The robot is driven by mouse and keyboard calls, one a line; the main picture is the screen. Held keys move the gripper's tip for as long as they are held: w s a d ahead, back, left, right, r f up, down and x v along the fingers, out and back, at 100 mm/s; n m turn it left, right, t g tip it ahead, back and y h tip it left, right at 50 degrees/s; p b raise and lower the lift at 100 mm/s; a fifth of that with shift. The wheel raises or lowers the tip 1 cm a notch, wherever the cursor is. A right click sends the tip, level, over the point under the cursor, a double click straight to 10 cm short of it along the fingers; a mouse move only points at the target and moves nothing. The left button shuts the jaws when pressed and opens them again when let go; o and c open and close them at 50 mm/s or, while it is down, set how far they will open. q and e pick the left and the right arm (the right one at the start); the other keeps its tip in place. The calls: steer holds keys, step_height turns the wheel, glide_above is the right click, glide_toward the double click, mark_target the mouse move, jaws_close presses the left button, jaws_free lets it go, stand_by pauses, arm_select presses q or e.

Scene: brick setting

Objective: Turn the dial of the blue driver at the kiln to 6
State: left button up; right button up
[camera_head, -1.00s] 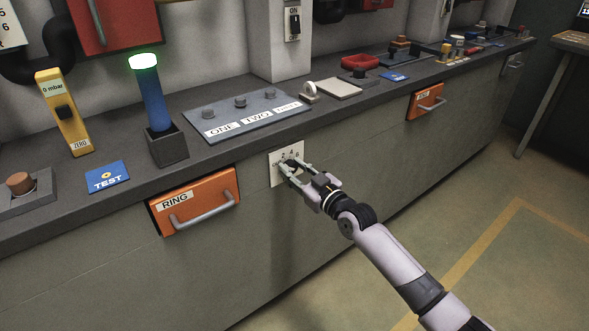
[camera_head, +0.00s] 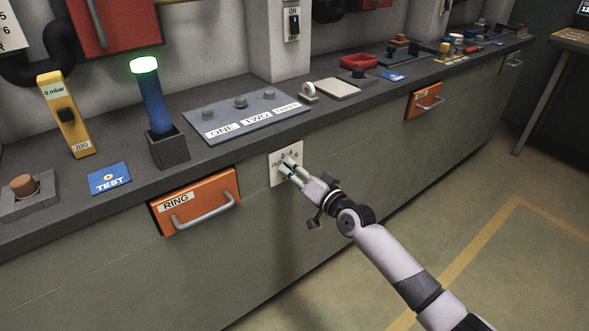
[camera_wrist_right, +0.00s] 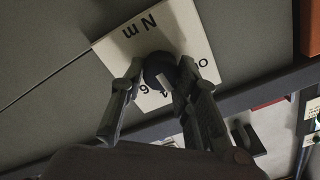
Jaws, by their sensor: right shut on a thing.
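A white plate (camera_head: 279,171) with a black dial sits on the grey cabinet front, right of the orange RING drawer. In the right wrist view the plate (camera_wrist_right: 125,45) reads "Nm" and carries several numbers, a 6 among them. My right gripper (camera_head: 287,168) is shut on the dial, one finger on each side, as the right wrist view also shows (camera_wrist_right: 161,72). The blue driver (camera_head: 153,104), with a lit green top, stands upright in a dark holder on the counter. My left gripper is out of view.
The orange RING drawer (camera_head: 195,200) with its protruding handle is left of the plate. Above, the counter holds a panel labelled ONE, TWO, THREE (camera_head: 245,112), a yellow gauge (camera_head: 66,115) and a blue TEST card (camera_head: 109,178). The floor to the right is clear.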

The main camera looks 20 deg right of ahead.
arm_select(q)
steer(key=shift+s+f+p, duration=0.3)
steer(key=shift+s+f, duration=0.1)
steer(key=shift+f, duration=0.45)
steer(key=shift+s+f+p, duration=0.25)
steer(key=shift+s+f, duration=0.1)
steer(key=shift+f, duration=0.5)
arm_select(e)
steer(key=shift+d+f+m, duration=0.1)
steer(key=shift+f+m, duration=0.05)
steer(key=shift+m, duration=3.05)
steer(key=shift+f+m, duration=0.1)
steer(key=shift+m, duration=3.1)
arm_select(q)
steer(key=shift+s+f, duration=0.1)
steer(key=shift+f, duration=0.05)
arm_select(e)
steer(key=o, duration=1.2)
steer(key=shift+c, duration=0.2)
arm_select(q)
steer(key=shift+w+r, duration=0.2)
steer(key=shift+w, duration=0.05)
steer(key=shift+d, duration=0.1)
